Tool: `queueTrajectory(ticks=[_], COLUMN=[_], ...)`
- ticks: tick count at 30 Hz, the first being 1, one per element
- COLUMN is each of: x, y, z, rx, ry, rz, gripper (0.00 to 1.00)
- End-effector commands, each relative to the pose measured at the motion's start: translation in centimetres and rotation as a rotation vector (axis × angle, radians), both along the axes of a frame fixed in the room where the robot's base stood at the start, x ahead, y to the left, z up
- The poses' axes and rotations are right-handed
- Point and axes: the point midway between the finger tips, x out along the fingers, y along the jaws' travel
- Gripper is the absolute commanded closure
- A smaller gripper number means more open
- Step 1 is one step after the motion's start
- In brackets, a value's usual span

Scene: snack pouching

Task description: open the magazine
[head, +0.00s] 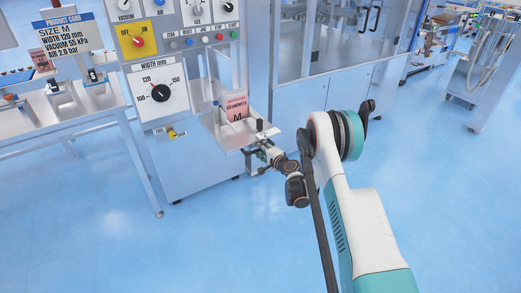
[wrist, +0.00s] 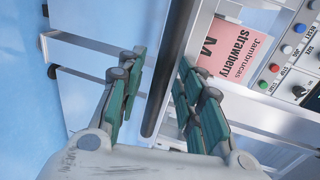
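The magazine (head: 222,131) is a metal tray on the right side of the pouch machine, with a pink pouch marked M (head: 237,108) standing in it. The pouch also shows in the wrist view (wrist: 232,55), reading Jambrucas strawberry. A dark post (head: 259,125) stands at the magazine's near right edge. My gripper (head: 262,143) is at that edge. In the wrist view my gripper (wrist: 163,68) is open, with a long grey bar (wrist: 165,85) running between its green-padded fingers. A gap shows left of the bar; contact on the right cannot be told.
The machine's control panel (head: 158,88) with dials and buttons rises left of the magazine. A side table (head: 75,120) with a product card (head: 68,35) reading size M stands at the left. Cabinets (head: 325,100) stand behind. The blue floor in front is clear.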

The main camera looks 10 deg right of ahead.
Motion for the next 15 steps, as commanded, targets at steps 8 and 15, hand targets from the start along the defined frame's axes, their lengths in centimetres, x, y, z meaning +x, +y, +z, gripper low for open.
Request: queueTrajectory(ticks=[8, 15], x=[-2.4, -5.8], y=[-0.9, -2.0], z=[0.5, 1.3], rx=[0.001, 0.000], ry=[0.000, 0.001], rz=[-0.001, -0.001], gripper=[0.67, 0.67])
